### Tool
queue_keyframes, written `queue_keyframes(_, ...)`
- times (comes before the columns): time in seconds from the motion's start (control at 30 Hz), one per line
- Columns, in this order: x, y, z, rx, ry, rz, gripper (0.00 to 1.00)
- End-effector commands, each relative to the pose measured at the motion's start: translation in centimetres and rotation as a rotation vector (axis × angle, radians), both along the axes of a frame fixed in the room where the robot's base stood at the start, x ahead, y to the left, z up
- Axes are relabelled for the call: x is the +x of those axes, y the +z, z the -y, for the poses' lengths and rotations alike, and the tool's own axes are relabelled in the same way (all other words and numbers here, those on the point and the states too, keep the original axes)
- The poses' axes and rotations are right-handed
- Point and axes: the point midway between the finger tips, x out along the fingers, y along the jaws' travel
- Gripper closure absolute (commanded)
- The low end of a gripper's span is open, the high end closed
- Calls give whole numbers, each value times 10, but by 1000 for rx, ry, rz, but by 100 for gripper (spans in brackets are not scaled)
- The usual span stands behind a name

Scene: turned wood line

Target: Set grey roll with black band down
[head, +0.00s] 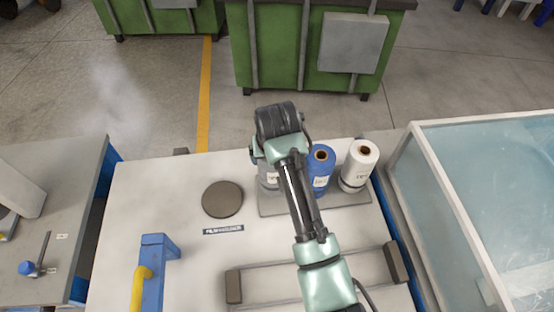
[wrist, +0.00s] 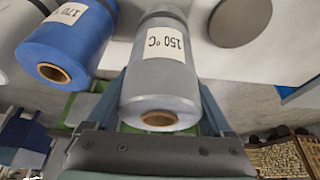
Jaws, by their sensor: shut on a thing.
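The grey roll (wrist: 160,75) has a white label reading 150 °C and a brown core, and a darker band shows near its far end in the wrist view. My gripper (wrist: 162,105) is shut on it, with a finger along each side. In the head view the grey roll (head: 268,181) is mostly hidden behind my gripper, over the left end of a grey tray (head: 350,200). I cannot tell whether its base touches the tray. A dark round disc (head: 222,200) lies bare on the white table, left of the tray; it also shows in the wrist view (wrist: 240,20).
A blue roll (head: 321,172) stands right of the grey one, close by, and a white roll (head: 359,163) farther right. A blue stand with a yellow handle (head: 142,285) is at front left. A glass-sided case (head: 480,190) borders the right.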

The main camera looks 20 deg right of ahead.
Motion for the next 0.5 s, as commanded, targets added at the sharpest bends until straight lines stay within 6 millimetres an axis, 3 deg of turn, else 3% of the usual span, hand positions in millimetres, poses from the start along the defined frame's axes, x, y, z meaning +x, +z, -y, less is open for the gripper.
queue_keyframes(0.23,0,-32,0,1,0,-2,82)
queue_keyframes(0.5,0,-37,0,0,0,1,82)
